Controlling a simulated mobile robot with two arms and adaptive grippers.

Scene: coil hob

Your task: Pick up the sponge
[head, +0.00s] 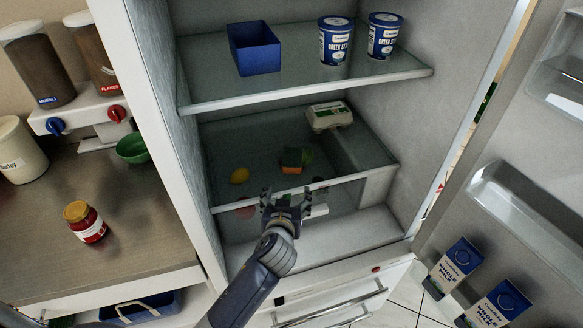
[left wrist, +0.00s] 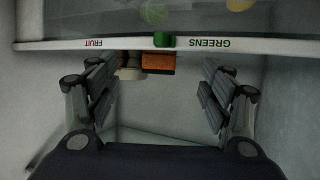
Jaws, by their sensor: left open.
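The sponge (head: 291,168), a small orange block with a green part, is in the lower fridge area behind the labelled front strip. Its orange side also shows in the left wrist view (left wrist: 158,63), centred between the fingers. My left gripper (head: 286,198) is open and empty, in front of the strip and just short of the sponge. In the left wrist view its two fingers (left wrist: 162,85) stand wide apart on either side. My right gripper is not in view.
A glass shelf edge (head: 310,90) runs above, holding a blue bin (head: 254,50) and two tubs. The FRUIT/GREENS strip (left wrist: 260,45) crosses in front. An egg carton (head: 328,115) stands behind right; a lemon (head: 240,175) lies left. The open fridge door (head: 510,215) is at right.

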